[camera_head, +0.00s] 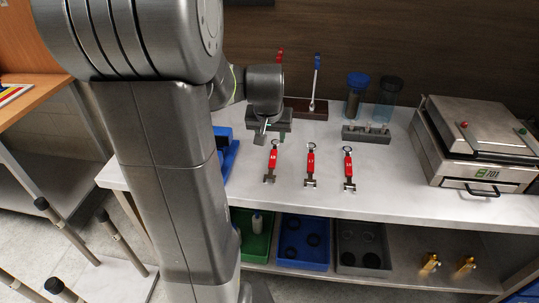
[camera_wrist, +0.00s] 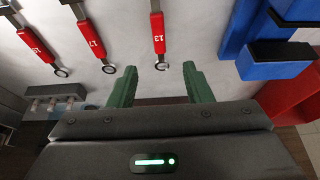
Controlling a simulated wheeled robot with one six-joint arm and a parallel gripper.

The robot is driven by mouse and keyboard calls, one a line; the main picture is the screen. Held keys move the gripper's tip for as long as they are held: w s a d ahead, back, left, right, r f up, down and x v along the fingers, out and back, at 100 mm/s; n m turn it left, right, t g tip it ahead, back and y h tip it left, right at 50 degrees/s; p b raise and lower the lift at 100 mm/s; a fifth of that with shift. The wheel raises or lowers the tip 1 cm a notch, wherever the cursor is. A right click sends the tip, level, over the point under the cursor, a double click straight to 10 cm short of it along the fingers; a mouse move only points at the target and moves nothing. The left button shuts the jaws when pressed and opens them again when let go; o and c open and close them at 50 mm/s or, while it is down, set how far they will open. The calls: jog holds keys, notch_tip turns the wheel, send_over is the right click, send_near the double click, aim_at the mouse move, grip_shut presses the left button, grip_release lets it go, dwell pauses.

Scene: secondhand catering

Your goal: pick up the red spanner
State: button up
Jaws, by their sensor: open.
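Three spanners with red handles lie apart in a row on the grey counter: a left one (camera_head: 273,160), a middle one (camera_head: 311,163) and a right one (camera_head: 348,168). In the wrist view, one spanner (camera_wrist: 158,33) has its ring end between my fingertips in the picture; the others (camera_wrist: 94,40) (camera_wrist: 36,45) lie to its left. My gripper (camera_wrist: 160,70) is open, its two green fingers apart and empty. In the head view, my gripper (camera_head: 270,134) is near the left spanner's ring end, partly hidden by my arm. I cannot tell its exact height.
Upright red-handled (camera_head: 280,56) and blue-handled (camera_head: 317,64) tools stand behind, with blue and dark cups (camera_head: 356,92) (camera_head: 388,96) and a grey holder (camera_head: 366,134). A metal press (camera_head: 478,146) stands right. A blue item (camera_wrist: 277,58) lies beside the spanners.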

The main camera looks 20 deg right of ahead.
send_over(272, 159)
jog(key=s, duration=0.2)
jog(key=f, duration=0.4)
jog(key=a+f, duration=0.1)
jog(key=f, duration=0.1)
jog(key=shift+w, duration=0.25)
jog(key=f, duration=0.1)
jog(key=f+p, duration=0.1)
jog(key=f, duration=0.1)
jog(key=shift+d+f, duration=0.2)
jog(key=shift+f, duration=0.1)
jog(key=shift+x, duration=0.8)
jog(key=shift+w, duration=0.1)
grip_shut()
